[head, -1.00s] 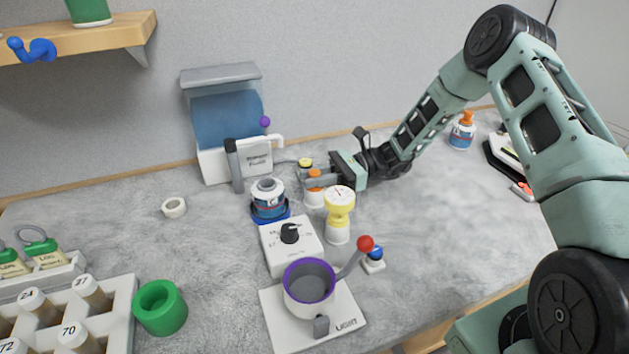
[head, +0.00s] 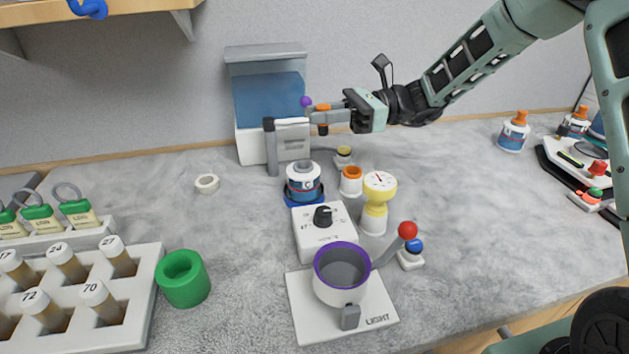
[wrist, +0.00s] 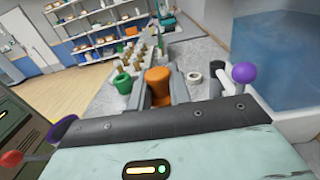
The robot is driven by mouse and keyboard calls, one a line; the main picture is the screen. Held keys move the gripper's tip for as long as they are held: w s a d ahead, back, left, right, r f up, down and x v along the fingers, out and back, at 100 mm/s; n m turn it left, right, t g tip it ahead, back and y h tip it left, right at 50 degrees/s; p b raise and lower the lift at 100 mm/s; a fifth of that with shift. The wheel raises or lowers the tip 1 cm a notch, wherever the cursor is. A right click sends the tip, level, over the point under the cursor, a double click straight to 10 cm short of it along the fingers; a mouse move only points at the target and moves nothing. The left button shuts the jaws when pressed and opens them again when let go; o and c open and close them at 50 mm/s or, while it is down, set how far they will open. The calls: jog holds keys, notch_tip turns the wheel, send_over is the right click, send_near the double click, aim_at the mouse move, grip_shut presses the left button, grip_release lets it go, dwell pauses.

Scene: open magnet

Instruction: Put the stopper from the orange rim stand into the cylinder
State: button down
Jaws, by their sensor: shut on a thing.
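My gripper (head: 326,116) is shut on the orange stopper (head: 322,108) and holds it in the air, in front of the blue-windowed unit. In the wrist view the stopper (wrist: 157,80) sits upright between the two dark fingers. The orange rim stand (head: 351,180) is a small white cup on the counter below my gripper; its orange rim shows with nothing standing in it. A thick green hollow cylinder (head: 183,279) stands open at the top, at the front left of the counter. I cannot tell for certain that it is the task's cylinder.
A purple-rimmed cup (head: 341,275) on the LIGHT base, a knob box (head: 325,228), a yellow gauge (head: 376,205) and a red-ball lever (head: 407,230) crowd the middle. A vial rack (head: 140,290) is left. The blue-windowed unit (head: 262,110) is close beside my gripper.

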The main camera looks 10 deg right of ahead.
aim_at(303, 176)
jog(key=shift+s+a+f+b, duration=0.15)
jog(key=shift+a+f, duration=0.55)
jog(key=shift+f, duration=0.7)
jog(key=shift+s+a+f+b, duration=0.15)
jog(key=shift+a+f, duration=0.5)
jog(key=shift+f, duration=0.8)
jog(key=shift+a+f+b, duration=0.15)
jog(key=shift+a+f, duration=0.55)
jog(key=shift+f, duration=0.7)
jog(key=shift+f, duration=0.2)
jog(key=c, duration=1.3)
grip_release()
jog(key=shift+r, duration=0.1)
